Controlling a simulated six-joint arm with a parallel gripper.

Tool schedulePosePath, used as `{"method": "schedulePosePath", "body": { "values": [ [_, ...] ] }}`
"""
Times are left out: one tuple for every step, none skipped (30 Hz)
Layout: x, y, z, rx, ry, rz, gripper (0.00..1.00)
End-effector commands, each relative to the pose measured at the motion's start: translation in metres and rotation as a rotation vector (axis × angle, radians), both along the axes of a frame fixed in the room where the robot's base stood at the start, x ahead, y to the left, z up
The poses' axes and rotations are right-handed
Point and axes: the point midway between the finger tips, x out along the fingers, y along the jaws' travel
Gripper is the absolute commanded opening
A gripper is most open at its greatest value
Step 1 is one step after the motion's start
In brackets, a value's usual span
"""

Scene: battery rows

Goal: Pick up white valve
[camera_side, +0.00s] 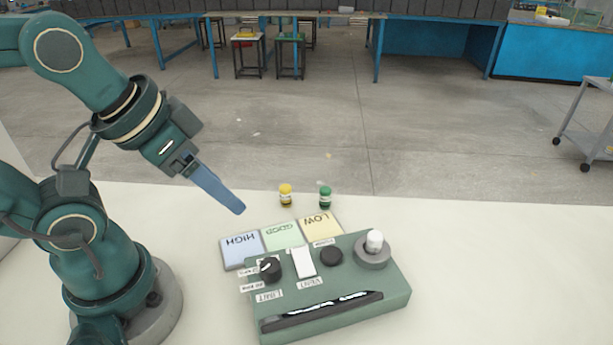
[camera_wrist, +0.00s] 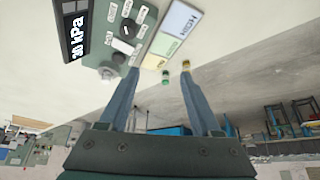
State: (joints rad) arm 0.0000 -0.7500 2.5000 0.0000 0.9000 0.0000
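The white valve (camera_side: 374,240) is a small upright white cylinder on a round grey base (camera_side: 372,256), at the right end of a green control box (camera_side: 375,295). In the wrist view a grey round part (camera_wrist: 107,73) at the box's lower edge appears to be its base; the white top is hard to make out. My gripper (camera_side: 238,208) is above the table, left of the box and well apart from the valve. In the wrist view its two blue fingers (camera_wrist: 160,74) are spread, with nothing held between them.
The box carries a black knob (camera_side: 269,269), a white plate (camera_side: 303,262), a black button (camera_side: 331,256) and a display reading 30 kPa (camera_wrist: 75,38). HIGH (camera_side: 242,250), GOOD (camera_side: 282,236) and LOW (camera_side: 321,225) cards lie behind it. Yellow (camera_side: 285,196) and green (camera_side: 325,198) bottles stand farther back.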

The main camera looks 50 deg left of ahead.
Motion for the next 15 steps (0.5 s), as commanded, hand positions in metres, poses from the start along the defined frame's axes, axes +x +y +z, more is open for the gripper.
{"method": "schedulePosePath", "body": {
  "values": [
    [0.000, 0.000, 0.000, 0.000, 0.000, 0.000, 0.65],
    [0.000, 0.000, 0.000, 0.000, 0.000, 0.000, 0.65],
    [0.000, 0.000, 0.000, 0.000, 0.000, 0.000, 0.65],
    [0.000, 0.000, 0.000, 0.000, 0.000, 0.000, 0.65],
    [0.000, 0.000, 0.000, 0.000, 0.000, 0.000, 0.65],
    [0.000, 0.000, 0.000, -0.001, 0.001, 0.003, 0.65],
    [-0.001, 0.000, -0.001, -0.005, 0.006, 0.009, 0.65],
    [-0.001, 0.000, 0.001, -0.008, 0.007, 0.016, 0.65],
    [0.001, 0.000, 0.006, -0.010, -0.003, 0.022, 0.65],
    [0.003, 0.000, 0.010, -0.013, -0.011, 0.026, 0.65],
    [0.006, 0.000, 0.015, -0.015, -0.018, 0.033, 0.65],
    [0.011, 0.000, 0.022, -0.019, -0.020, 0.038, 0.65],
    [0.015, -0.001, 0.027, -0.022, -0.020, 0.039, 0.65],
    [0.020, -0.002, 0.032, -0.026, -0.017, 0.040, 0.65],
    [0.027, -0.004, 0.039, -0.030, -0.010, 0.039, 0.65]
  ]
}}
